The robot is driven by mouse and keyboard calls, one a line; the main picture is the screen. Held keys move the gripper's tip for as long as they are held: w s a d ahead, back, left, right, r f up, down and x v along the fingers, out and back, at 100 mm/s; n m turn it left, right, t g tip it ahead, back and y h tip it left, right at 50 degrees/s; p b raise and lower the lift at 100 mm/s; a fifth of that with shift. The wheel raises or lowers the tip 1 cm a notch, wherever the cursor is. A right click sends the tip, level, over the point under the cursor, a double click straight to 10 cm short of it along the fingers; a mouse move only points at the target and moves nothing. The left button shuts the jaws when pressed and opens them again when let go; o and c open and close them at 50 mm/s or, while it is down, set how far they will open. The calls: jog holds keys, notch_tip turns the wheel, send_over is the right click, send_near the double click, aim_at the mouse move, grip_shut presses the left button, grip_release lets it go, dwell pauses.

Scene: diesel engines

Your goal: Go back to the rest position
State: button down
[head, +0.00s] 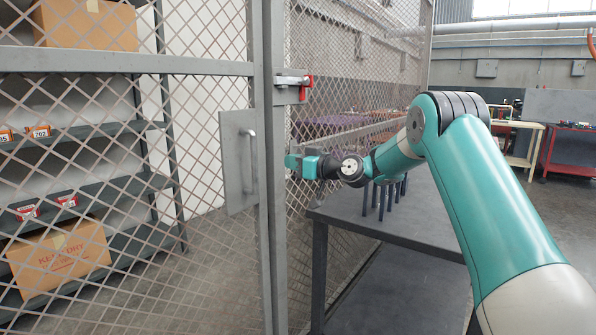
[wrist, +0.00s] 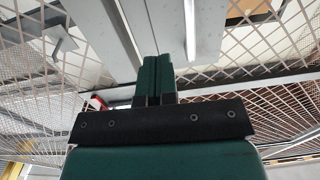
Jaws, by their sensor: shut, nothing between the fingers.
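My gripper (head: 291,162) is teal and black and reaches left from my teal arm. It is shut and empty, close in front of the mesh cage near the gate post in the head view. In the wrist view the two green fingers of my gripper (wrist: 154,80) lie together, with grey posts and mesh behind them. I cannot tell whether the fingertips touch the cage.
A mesh gate with a handle plate (head: 238,160) stands at left, with a red latch (head: 303,86) above my gripper. A dark table (head: 400,215) stands beneath my arm. Shelves with boxes (head: 60,258) are behind the mesh. Floor is open at right.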

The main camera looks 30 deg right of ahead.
jog(key=s+a+r+n+g+p, duration=0.3)
jog(key=s+a+g, duration=0.5)
jog(key=s+a, duration=1.05)
jog(key=s+a+f+m+g+h+p, duration=0.1)
jog(key=s+g+h+p, duration=0.3)
jog(key=s, duration=2.5)
jog(key=a+g+p, duration=0.1)
jog(key=g, duration=0.2)
jog(key=shift+s+f+m+g, duration=0.25)
jog(key=shift+f+m+g, duration=0.05)
jog(key=shift+f, duration=0.05)
jog(key=c, duration=1.8)
grip_release()
jog(key=shift+a, duration=0.1)
